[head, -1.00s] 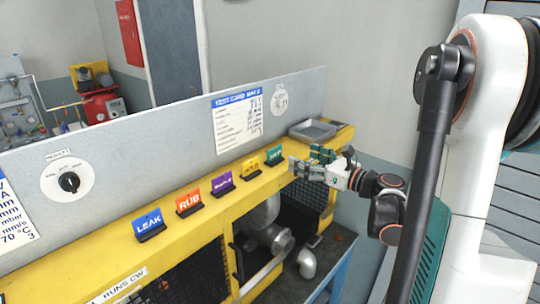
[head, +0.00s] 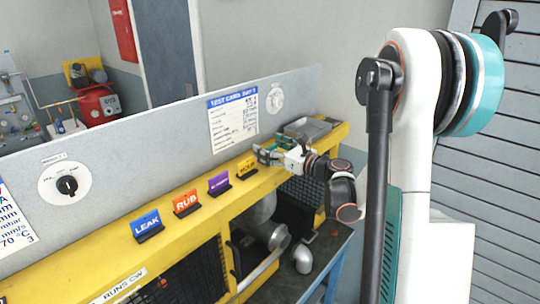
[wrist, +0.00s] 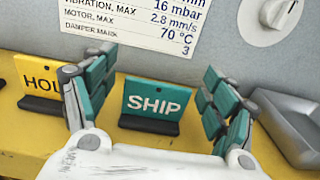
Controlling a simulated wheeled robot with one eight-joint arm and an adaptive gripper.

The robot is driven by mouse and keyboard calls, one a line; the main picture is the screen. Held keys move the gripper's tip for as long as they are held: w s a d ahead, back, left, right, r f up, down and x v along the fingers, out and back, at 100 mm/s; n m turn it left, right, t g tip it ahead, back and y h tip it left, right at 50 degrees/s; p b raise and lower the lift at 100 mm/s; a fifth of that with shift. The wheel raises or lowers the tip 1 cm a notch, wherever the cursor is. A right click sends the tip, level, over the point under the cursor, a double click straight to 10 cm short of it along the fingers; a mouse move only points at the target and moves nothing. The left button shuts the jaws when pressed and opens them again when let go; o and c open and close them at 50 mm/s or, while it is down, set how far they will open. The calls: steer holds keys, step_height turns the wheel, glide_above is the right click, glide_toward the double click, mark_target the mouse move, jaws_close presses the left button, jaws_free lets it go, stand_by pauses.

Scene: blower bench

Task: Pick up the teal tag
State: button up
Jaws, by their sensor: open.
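The teal tag (wrist: 156,102), reading SHIP, stands upright in a dark base on the yellow ledge in the wrist view. My gripper (wrist: 158,78) is open, with one teal-padded finger on each side of the tag. There is a gap between each finger and the tag, and nothing is held. In the head view my gripper (head: 270,153) is at the right end of the tag row, and it largely hides the teal tag there.
The yellow HOLD tag (wrist: 40,84) stands close beside my left finger. A grey tray (wrist: 285,115) is to the right. The upright grey panel (head: 160,140) rises behind the ledge. Purple (head: 218,184), orange RUB (head: 186,202) and blue LEAK (head: 147,224) tags stand further left.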

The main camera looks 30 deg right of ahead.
steer(key=shift+c, duration=0.3)
steer(key=c, duration=1.1)
steer(key=shift+r, duration=0.1)
